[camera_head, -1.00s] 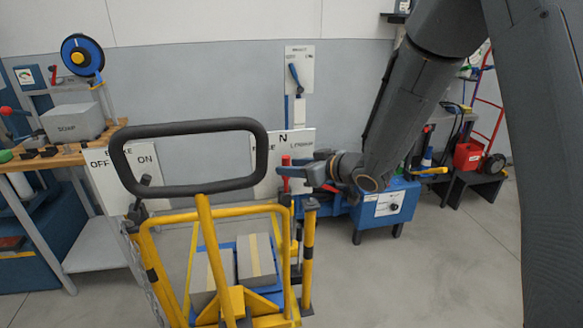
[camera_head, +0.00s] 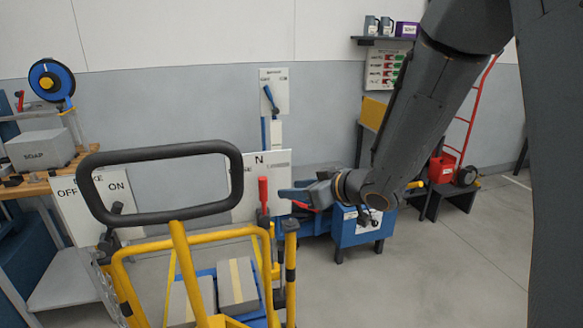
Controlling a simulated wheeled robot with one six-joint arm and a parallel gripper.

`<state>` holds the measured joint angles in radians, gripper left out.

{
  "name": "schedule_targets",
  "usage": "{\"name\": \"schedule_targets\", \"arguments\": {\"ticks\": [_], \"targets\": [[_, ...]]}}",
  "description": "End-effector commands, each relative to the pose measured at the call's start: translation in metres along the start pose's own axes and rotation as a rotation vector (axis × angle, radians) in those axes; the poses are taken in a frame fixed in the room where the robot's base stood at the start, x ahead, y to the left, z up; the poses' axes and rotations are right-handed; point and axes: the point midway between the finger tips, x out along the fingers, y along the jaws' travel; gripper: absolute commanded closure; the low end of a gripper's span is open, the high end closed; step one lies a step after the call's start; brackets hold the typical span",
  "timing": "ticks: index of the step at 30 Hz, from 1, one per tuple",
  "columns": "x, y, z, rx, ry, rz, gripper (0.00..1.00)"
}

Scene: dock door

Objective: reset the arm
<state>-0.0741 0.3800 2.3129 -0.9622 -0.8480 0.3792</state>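My gripper (camera_head: 290,194) is at the end of my dark grey arm, right of the picture's middle, pointing left. It is seen side-on, so the gap between its fingers does not show. Its tips are just right of an upright lever with a red handle (camera_head: 263,194), behind the yellow cart (camera_head: 180,245). I cannot tell whether they touch, but the handle does not look enclosed.
The yellow cart with a black loop handle (camera_head: 160,152) carries grey boxes (camera_head: 237,284) in front. A workbench (camera_head: 35,188) with a SOAP box (camera_head: 40,149) stands left. A blue unit (camera_head: 352,232) is behind my wrist. Floor at lower right (camera_head: 440,280) is clear.

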Motion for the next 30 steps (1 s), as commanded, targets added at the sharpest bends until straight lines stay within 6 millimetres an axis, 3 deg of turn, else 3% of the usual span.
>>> {"name": "schedule_targets", "arguments": {"ticks": [4, 6, 10, 14, 19, 24, 30], "targets": [[-0.031, 0.041, 0.033, 0.054, -0.165, 0.202, 0.61], [-0.055, 0.058, 0.057, 0.103, -0.272, 0.304, 0.61], [-0.109, 0.067, 0.104, 0.224, -0.485, 0.446, 0.61], [-0.167, 0.047, 0.148, 0.381, -0.699, 0.52, 0.61], [-0.225, -0.005, 0.184, 0.584, -0.921, 0.52, 0.61], [-0.252, -0.045, 0.196, 0.706, -1.035, 0.477, 0.61], [-0.259, -0.056, 0.198, 0.737, -1.062, 0.462, 0.61]]}}
